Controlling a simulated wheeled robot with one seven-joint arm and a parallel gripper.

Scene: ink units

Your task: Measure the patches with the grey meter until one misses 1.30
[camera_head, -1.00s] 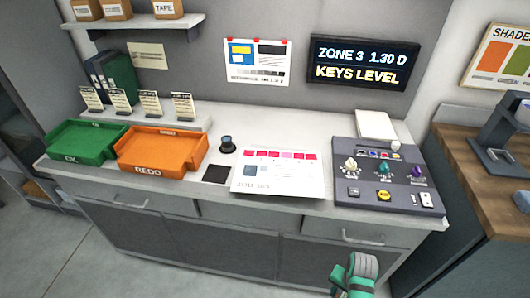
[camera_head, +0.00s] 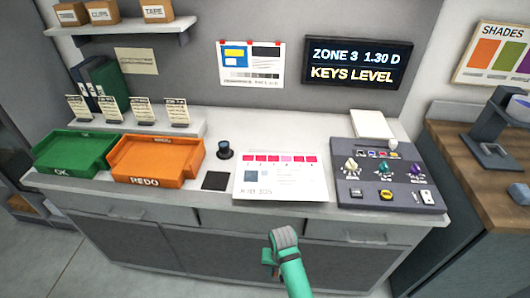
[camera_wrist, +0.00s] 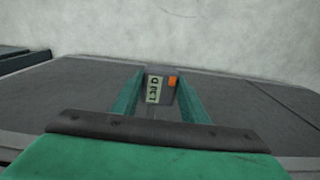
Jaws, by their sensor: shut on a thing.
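The grey meter (camera_wrist: 168,96) is held between the two green fingers of my gripper (camera_wrist: 158,74) in the wrist view. It has a pale display with sideways digits, too small to read surely, and an orange button. In the head view my gripper (camera_head: 270,257) is low in front of the counter, below and apart from the printed sheet; the meter cannot be made out there. The white sheet (camera_head: 283,190) lies on the counter with a row of red and pink patches (camera_head: 285,158). The wall screen (camera_head: 357,64) reads "ZONE 3 1.30 D" and "KEYS LEVEL".
A green OK tray (camera_head: 62,170) and an orange REDO tray (camera_head: 146,181) stand left on the counter. A dark square pad (camera_head: 215,180) and a small dark cylinder (camera_head: 224,150) lie between trays and sheet. A key console (camera_head: 388,197) is at right.

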